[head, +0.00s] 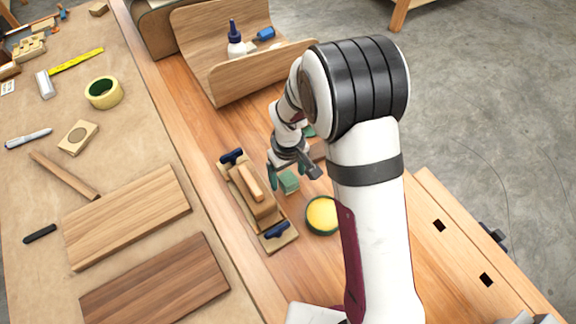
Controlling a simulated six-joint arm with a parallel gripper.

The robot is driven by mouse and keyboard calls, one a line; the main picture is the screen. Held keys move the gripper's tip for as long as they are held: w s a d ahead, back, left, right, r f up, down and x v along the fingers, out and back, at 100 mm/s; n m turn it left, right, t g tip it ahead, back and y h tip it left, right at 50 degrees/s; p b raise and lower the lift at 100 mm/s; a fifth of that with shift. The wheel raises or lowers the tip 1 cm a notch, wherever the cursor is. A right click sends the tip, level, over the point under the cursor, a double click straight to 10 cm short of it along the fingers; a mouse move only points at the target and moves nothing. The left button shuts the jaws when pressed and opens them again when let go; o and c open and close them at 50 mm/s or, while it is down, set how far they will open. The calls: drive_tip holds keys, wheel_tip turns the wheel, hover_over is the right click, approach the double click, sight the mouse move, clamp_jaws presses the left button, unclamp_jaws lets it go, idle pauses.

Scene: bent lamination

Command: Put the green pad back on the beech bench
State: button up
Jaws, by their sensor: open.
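The green pad (289,183) is a small block at the middle of the beech bench (196,122), just right of a wooden form. My gripper (292,180) is over it with its fingers apart, one finger to the pad's left and the other to its right. Whether the fingers touch the pad, and whether the pad rests on the bench or is slightly raised, I cannot tell. Another bit of green (308,131) shows behind my wrist, mostly hidden.
The wooden form with dark blue knobs (262,205) stands close left of the pad. A yellow round item with a dark rim (322,215) is close below right. A bent wood holder (222,86) with a glue bottle (236,42) stands behind. Boards (130,215) lie left.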

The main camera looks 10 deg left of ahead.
sight(289, 177)
wheel_tip(289, 177, up, 10)
drive_tip(key=r, duration=0.1)
drive_tip(key=s+d+r+m, duration=0.7)
drive_tip(key=s+d, duration=0.1)
drive_tip(key=d, duration=0.3)
drive_tip(key=s+d+r+m+y, duration=0.1)
drive_tip(key=s+d+m, duration=0.3)
drive_tip(key=s, duration=0.9)
drive_tip(key=m, duration=0.3)
drive_tip(key=shift+d+r+m+y, duration=0.15)
drive_tip(key=shift+r+m+y, duration=0.15)
drive_tip(key=shift+y, duration=0.1)
